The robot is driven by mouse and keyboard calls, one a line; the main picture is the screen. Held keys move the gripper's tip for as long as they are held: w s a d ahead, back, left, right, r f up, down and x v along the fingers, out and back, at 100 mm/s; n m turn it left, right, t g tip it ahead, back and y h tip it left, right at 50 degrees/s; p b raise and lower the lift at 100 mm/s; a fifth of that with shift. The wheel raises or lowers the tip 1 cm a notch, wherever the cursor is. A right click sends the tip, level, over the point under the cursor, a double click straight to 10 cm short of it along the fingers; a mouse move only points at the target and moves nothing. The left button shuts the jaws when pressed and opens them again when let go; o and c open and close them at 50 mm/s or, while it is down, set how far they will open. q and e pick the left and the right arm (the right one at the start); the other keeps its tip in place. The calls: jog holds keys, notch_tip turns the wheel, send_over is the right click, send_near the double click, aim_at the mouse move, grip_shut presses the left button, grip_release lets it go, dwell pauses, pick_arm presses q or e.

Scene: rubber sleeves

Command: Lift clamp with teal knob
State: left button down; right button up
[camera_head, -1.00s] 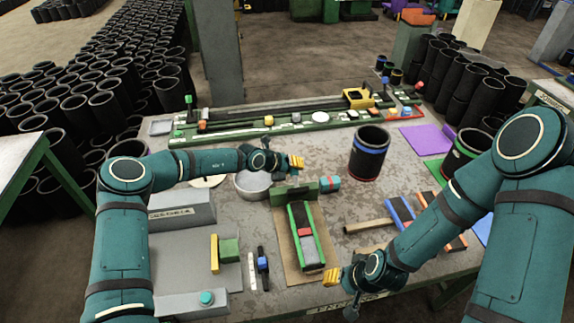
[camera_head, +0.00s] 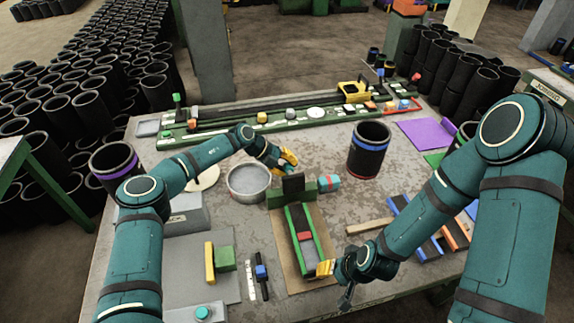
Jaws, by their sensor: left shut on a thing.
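A green clamp (camera_head: 276,196) stands at the far end of a green-railed fixture, with a dark upright block (camera_head: 293,185) at its middle. A teal knob (camera_head: 329,182) with a reddish band sits at its right side. My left gripper (camera_head: 287,163), with yellow fingertips, is just above and behind the dark block, left of the knob. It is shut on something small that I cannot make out. My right gripper (camera_head: 325,268) is low beside the fixture's near right end; its finger gap does not show clearly.
A round metal bowl (camera_head: 248,196) stands left of the clamp. A black sleeve with a blue band (camera_head: 368,161) stands at the right. A wooden-handled tool (camera_head: 369,226) lies nearby. A long green rail (camera_head: 190,140) crosses the back.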

dwell(0.5)
pick_arm(q)
jog(key=c, duration=0.6)
grip_release()
jog(key=shift+c, duration=0.2)
jog(key=w+v, duration=0.1)
jog(key=v, duration=1.1)
jog(key=shift+s, duration=0.45)
jog(key=shift+f, duration=0.1)
